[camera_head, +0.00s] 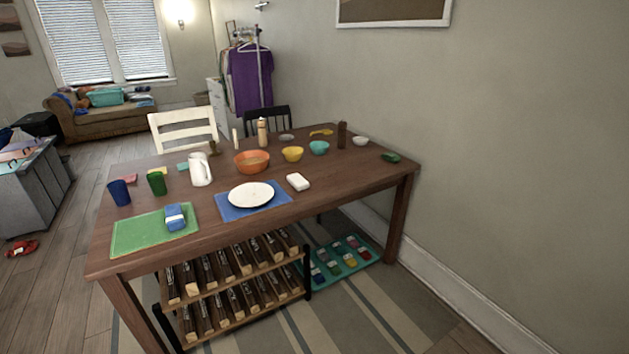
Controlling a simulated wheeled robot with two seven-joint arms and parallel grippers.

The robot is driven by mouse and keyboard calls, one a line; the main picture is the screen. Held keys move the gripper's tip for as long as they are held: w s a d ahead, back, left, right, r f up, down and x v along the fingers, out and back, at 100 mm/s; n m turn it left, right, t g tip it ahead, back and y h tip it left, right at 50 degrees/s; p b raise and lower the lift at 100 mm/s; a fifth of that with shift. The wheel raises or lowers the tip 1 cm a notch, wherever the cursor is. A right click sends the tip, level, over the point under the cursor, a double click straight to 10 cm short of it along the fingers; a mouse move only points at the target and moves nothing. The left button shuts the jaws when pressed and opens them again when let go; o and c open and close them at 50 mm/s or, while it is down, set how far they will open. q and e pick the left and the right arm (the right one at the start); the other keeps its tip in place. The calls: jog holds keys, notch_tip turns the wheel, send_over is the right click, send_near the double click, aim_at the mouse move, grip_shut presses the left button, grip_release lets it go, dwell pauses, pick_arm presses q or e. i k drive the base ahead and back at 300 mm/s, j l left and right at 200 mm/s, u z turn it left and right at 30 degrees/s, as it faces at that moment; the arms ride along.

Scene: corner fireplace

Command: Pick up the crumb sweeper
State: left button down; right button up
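The table holds several small objects, and I cannot tell for sure which is the crumb sweeper. A blue block-like object with a pale band (175,217) lies on the green placemat (135,238) at the near left. A small dark green object (390,157) lies near the right end of the table. A white block (298,181) lies right of the plate. A yellow object (321,132) lies near the back edge. Neither of my grippers shows in the head view.
The wooden table (335,185) bears a white plate (251,194) on a blue placemat (224,212), bowls, cups and a white pitcher (200,170). A bottle rack (240,280) stands under it. A wall is close on the right; chairs stand behind.

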aim_at(296, 180)
jog(key=i+l+u, duration=0.35)
jog(key=i+l, duration=0.2)
jog(key=i+l+u, duration=0.3)
jog(key=i+l, duration=0.35)
